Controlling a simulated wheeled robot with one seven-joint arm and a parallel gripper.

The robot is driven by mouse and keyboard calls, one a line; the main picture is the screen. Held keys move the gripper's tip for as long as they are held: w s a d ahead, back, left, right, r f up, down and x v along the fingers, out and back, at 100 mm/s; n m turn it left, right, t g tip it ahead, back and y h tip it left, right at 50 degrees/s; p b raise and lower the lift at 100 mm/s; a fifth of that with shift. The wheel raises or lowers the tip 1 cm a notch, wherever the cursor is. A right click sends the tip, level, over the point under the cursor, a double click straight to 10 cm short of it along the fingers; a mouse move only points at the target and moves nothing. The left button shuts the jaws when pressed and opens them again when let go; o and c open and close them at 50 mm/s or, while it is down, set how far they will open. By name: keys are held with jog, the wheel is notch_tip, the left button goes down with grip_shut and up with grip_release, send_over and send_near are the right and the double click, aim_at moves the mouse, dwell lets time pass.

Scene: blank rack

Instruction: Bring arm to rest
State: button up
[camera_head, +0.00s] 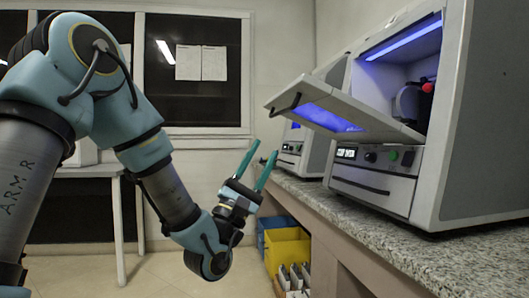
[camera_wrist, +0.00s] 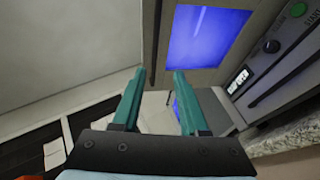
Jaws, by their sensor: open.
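My gripper (camera_head: 262,160) has two green fingers spread apart with nothing between them. It is held up in the air, left of the granite counter and below the open door of the near machine. In the wrist view my gripper (camera_wrist: 160,75) is also empty, with its fingers apart. My blue and grey arm reaches down from the upper left and bends up at the wrist.
The near machine (camera_head: 391,190) stands on the counter (camera_head: 435,262), its door (camera_head: 345,112) open and its inside lit blue. A dark object with a red knob (camera_head: 428,87) is inside. A second machine (camera_head: 292,148) stands behind. Yellow (camera_head: 288,250) and blue bins are below.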

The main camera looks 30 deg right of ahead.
jog(key=shift+t, duration=0.3)
jog(key=w+a+f+m+t+y, duration=0.2)
jog(key=w+f+m+t+y, duration=0.15)
jog(key=w+f+y, duration=0.7)
jog(key=w+a+f+m+y, duration=0.3)
jog(key=w+a+f+y, duration=0.35)
jog(key=a+f, duration=0.4)
jog(key=s+a+f+m+g+y, duration=0.1)
jog(key=a+f+g+y, duration=0.15)
jog(key=a, duration=0.45)
jog(key=s+a+f+g+y, duration=0.1)
jog(key=a+f+y, duration=0.3)
jog(key=a, duration=0.3)
jog(key=s+a+f+m+g+y, duration=0.35)
jog(key=s+a+g, duration=0.25)
jog(key=s+a, duration=0.7)
notch_tip(320, 180, up, 31)
jog(key=p, duration=3.1)
jog(key=shift+s+n+p, duration=0.2)
jog(key=shift+n+p, duration=0.1)
jog(key=shift+p, duration=0.1)
